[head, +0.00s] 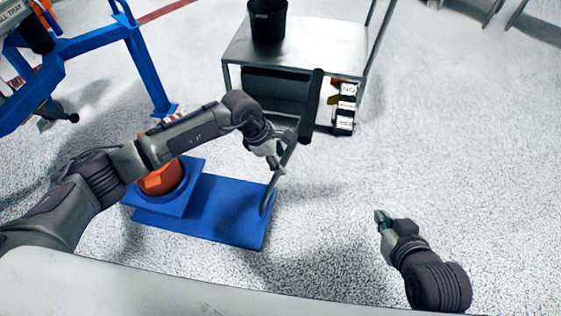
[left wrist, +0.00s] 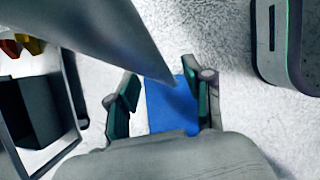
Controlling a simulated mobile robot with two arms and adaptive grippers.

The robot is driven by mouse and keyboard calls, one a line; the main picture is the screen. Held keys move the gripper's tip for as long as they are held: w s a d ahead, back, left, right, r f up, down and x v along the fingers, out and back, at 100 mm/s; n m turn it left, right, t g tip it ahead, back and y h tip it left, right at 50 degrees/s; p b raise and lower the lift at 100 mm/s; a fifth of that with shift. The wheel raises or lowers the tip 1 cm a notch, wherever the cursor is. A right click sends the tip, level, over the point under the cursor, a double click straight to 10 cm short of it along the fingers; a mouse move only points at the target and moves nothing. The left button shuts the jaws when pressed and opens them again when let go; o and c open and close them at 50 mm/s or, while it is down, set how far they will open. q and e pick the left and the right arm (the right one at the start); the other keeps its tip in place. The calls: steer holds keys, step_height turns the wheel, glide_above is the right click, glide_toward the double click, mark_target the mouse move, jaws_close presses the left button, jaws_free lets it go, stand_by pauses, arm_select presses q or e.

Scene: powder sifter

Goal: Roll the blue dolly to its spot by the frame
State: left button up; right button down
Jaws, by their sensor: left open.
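The blue dolly (head: 225,215) stands on the floor in front of me, with an orange container (head: 160,180) on its left part, partly hidden by my left arm. Its pole rises at the right side to a black handle grip (head: 312,105). My left gripper (head: 277,160) is at the pole, below the grip; contact is unclear. In the left wrist view its fingers (left wrist: 165,98) are apart, with the blue deck beyond them. The blue frame (head: 145,65) stands at the upper left. My right gripper (head: 381,217) is over bare floor at the right; its finger gap is unclear.
A metal cart (head: 295,45) with a black bin (head: 267,20) on top stands just behind the dolly's handle. A labelled box (head: 345,108) sits low at its right side. A red floor line (head: 168,11) runs near the frame. The floor at right is clear.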

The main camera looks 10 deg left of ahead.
arm_select(q)
steer(key=shift+d+f, duration=0.2)
steer(key=shift+f, duration=0.2)
arm_select(e)
steer(key=shift+w+a+r+t, duration=0.2)
steer(key=shift+w+r+t, duration=0.1)
steer(key=shift+w+r, duration=0.1)
arm_select(q)
jaws_close()
arm_select(e)
steer(key=shift+f, duration=0.1)
